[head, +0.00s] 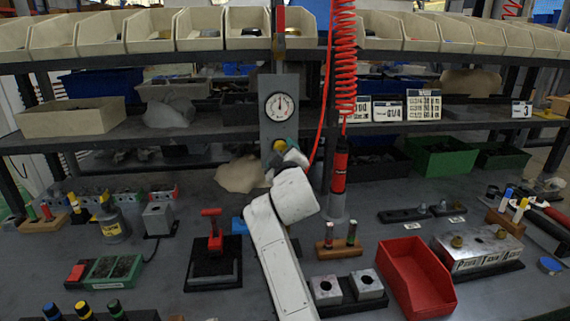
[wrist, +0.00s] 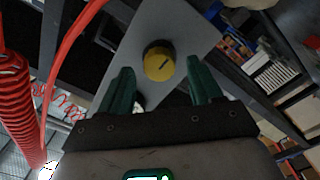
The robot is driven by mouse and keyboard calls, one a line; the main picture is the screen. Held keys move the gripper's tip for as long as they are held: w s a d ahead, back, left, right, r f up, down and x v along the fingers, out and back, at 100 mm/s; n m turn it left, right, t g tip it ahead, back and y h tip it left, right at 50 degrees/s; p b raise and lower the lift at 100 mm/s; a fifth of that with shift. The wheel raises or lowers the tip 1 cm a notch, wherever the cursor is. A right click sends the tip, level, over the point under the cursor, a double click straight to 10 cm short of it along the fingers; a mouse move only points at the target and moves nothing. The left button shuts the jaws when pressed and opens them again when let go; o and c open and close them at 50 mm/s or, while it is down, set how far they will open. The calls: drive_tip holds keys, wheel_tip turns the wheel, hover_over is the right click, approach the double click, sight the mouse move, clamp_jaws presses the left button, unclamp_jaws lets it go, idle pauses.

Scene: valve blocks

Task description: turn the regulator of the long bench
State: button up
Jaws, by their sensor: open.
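The regulator is a yellow round knob (wrist: 158,63) with a dark mark across its face, on a grey upright panel (wrist: 185,25). In the head view the yellow knob (head: 279,145) shows low on the same panel (head: 268,125), below a round white gauge (head: 280,107). My gripper (wrist: 162,80) is open, with its green fingers on either side of the knob in the wrist view. I cannot tell how far the fingertips are from the panel. In the head view my white arm reaches up to the panel and hides the fingers.
A red coiled hose (head: 345,60) hangs just right of the panel, above a red cylinder tool (head: 339,168). The bench holds a red tray (head: 415,278), metal blocks (head: 478,246) and a red-handled press (head: 212,240). Shelves with bins (head: 70,117) stand behind.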

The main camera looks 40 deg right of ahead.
drive_tip(key=v, duration=0.9)
